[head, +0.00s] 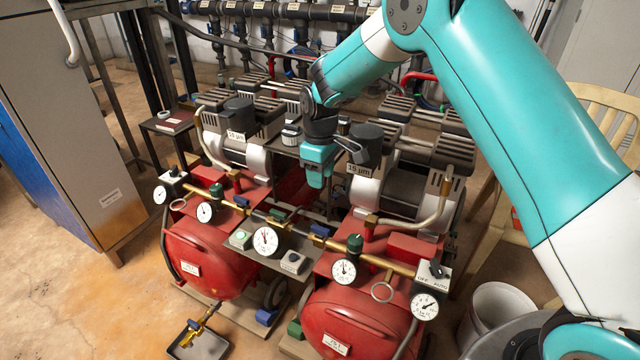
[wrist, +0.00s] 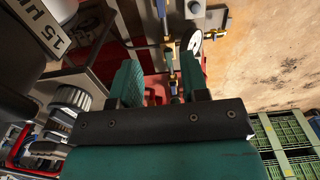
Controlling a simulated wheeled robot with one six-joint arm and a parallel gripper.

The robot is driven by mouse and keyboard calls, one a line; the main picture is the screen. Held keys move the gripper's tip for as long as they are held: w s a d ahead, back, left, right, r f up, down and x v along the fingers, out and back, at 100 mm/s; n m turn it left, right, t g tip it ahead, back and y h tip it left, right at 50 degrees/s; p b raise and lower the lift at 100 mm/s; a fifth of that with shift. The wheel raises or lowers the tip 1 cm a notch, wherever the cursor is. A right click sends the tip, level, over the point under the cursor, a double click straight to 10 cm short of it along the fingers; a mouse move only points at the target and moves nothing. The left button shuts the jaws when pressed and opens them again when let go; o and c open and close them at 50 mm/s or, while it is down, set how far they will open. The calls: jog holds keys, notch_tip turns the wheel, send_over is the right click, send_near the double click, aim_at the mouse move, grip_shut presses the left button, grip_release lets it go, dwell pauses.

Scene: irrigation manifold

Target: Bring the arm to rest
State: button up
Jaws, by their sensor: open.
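My arm, teal and white, reaches in from the right in the head view. My gripper (head: 318,178) points down above the middle of the red twin-tank compressor, between its two motor heads. In the wrist view my gripper (wrist: 160,85) shows two green fingers spread apart, with nothing between them. A brass pipe line with blue and green valve handles (wrist: 170,55) lies beyond the fingers. The left tank (head: 205,262) and the right tank (head: 350,320) are red and carry white labels.
Several round gauges, one of them the middle gauge (head: 265,240), line the compressor's front. A grey cabinet (head: 70,120) stands at the left. A small tray (head: 198,343) lies on the floor. A white bucket (head: 497,310) and a wooden chair (head: 600,120) are at the right.

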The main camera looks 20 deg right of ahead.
dwell(0.4)
jog(key=s+a+r+m+y, duration=0.1)
jog(key=s+a+r+y, duration=0.1)
jog(key=s+r, duration=0.75)
jog(key=s+a+r+y, duration=0.1)
jog(key=s+a+r, duration=0.1)
jog(key=s+r, duration=0.8)
jog(key=s+f+m+y, duration=0.1)
jog(key=s+f, duration=0.1)
jog(key=s, duration=1.3)
notch_tip(320, 180, up, 15)
jog(key=p, duration=1.4)
jog(key=shift+s+a+p, duration=0.35)
jog(key=shift+a, duration=0.1)
